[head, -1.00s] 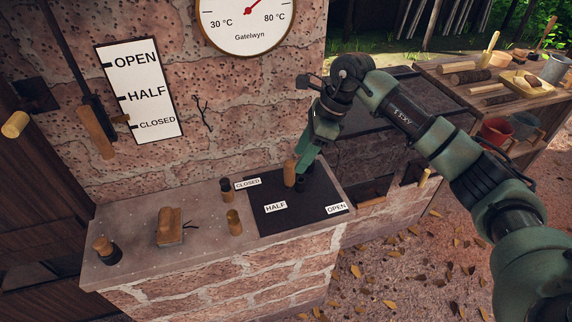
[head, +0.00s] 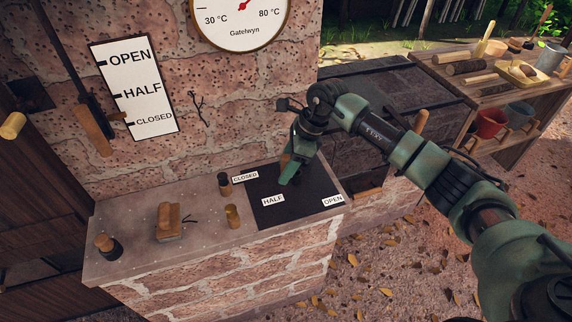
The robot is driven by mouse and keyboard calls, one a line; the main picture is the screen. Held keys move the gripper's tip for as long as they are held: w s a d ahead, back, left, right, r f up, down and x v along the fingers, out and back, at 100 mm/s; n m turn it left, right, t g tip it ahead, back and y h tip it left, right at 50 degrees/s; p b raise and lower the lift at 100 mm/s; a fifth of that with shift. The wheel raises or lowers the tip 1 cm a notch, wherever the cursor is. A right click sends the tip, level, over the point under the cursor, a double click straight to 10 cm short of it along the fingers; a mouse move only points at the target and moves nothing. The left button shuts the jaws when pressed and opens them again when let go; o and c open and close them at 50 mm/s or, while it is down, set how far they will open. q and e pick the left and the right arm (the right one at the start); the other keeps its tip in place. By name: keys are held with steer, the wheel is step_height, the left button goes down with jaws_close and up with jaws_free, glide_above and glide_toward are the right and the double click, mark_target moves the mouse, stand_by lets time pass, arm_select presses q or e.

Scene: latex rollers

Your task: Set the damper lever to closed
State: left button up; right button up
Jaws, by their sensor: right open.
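A dark plate (head: 262,213) on the stone ledge carries the labels CLOSED (head: 245,177), HALF (head: 272,199) and OPEN (head: 333,200). A short wooden lever handle (head: 284,160) stands at the plate's back part, mostly hidden by my right gripper (head: 288,179). This gripper is open and points down at the handle; I cannot tell whether they touch. On the wall, a long dark rod with a wooden grip (head: 94,132) hangs beside a sign (head: 138,84) reading OPEN, HALF, CLOSED, its grip near CLOSED. My left gripper is out of view.
Wooden-topped pegs (head: 224,184) (head: 232,215), a wooden-backed brush (head: 169,220) and a wooden knob (head: 104,245) stand on the ledge left of the plate. A round dial (head: 242,15) is on the wall above. A bench (head: 500,85) with logs and pots stands at right.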

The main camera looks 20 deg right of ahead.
jaws_close()
steer(key=shift+r, duration=0.1)
stand_by(1.2)
